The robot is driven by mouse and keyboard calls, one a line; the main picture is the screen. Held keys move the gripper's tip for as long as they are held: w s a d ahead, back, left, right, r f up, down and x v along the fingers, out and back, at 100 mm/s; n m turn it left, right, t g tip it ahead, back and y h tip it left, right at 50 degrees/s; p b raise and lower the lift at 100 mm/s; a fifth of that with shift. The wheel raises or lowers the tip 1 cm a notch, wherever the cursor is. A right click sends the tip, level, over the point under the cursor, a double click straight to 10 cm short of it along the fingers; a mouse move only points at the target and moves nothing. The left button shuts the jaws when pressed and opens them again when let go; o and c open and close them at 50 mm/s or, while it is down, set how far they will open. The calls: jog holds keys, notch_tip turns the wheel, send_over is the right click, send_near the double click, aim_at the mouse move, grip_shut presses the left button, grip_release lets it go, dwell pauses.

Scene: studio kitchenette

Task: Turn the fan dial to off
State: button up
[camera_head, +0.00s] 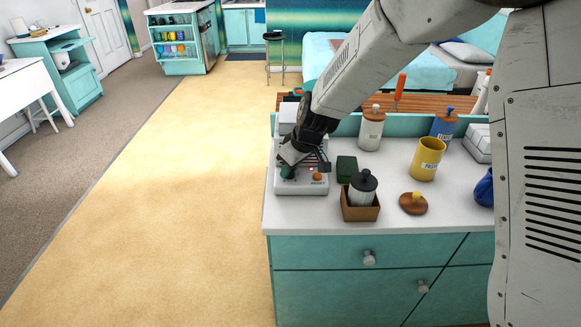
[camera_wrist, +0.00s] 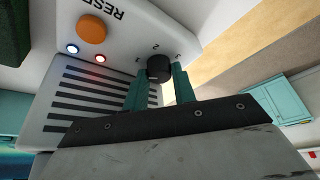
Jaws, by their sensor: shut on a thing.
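The fan dial (camera_wrist: 159,68) is a small black round knob on a white control panel (camera_wrist: 205,35), with a "2" and other marks printed around it. Its pointer direction cannot be made out. My gripper (camera_wrist: 161,76) has its two green fingers on either side of the dial, shut on it. In the head view my gripper (camera_head: 287,171) reaches down to the left front of the white panel (camera_head: 310,189) and hides the dial. The panel also has an orange button (camera_wrist: 92,27), a blue light (camera_wrist: 72,48), a red light (camera_wrist: 101,58) and dark vent slots.
Right of the panel stand a dark green box (camera_head: 346,168), a brown box (camera_head: 361,212) holding a black-lidded jar, a wooden lid (camera_head: 413,203), a yellow canister (camera_head: 427,160) and a white canister (camera_head: 371,130). The counter's front strip (camera_head: 310,220) is clear.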

jog(key=shift+n, duration=0.3)
jog(key=o, duration=1)
jog(key=shift+r, duration=0.1)
jog(key=v, duration=0.7)
jog(key=shift+d+r, duration=0.15)
jog(key=shift+r, duration=0.15)
